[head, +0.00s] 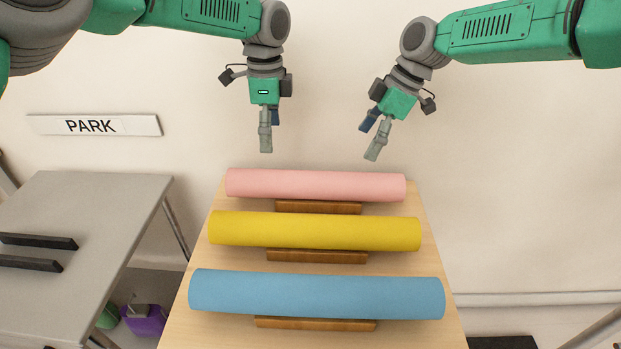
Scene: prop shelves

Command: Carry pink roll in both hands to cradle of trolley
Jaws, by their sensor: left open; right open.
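The pink roll (315,185) lies across the far end of a wooden shelf, resting on a brown wooden support (318,207). My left gripper (267,140) is open and empty, pointing down above the left part of the pink roll. My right gripper (369,142) is open and empty, tilted, above the right part of the roll. Both are apart from the roll. At the left is a grey table (75,215) with two dark parallel bars (38,242); I cannot tell whether this is the trolley with its cradle.
A yellow roll (315,231) and a blue roll (316,294) lie nearer on the wooden shelf (203,320), each on a wooden support. A PARK sign (94,125) is on the wall. Purple (146,320) and green objects sit below the grey table. A gap separates table and shelf.

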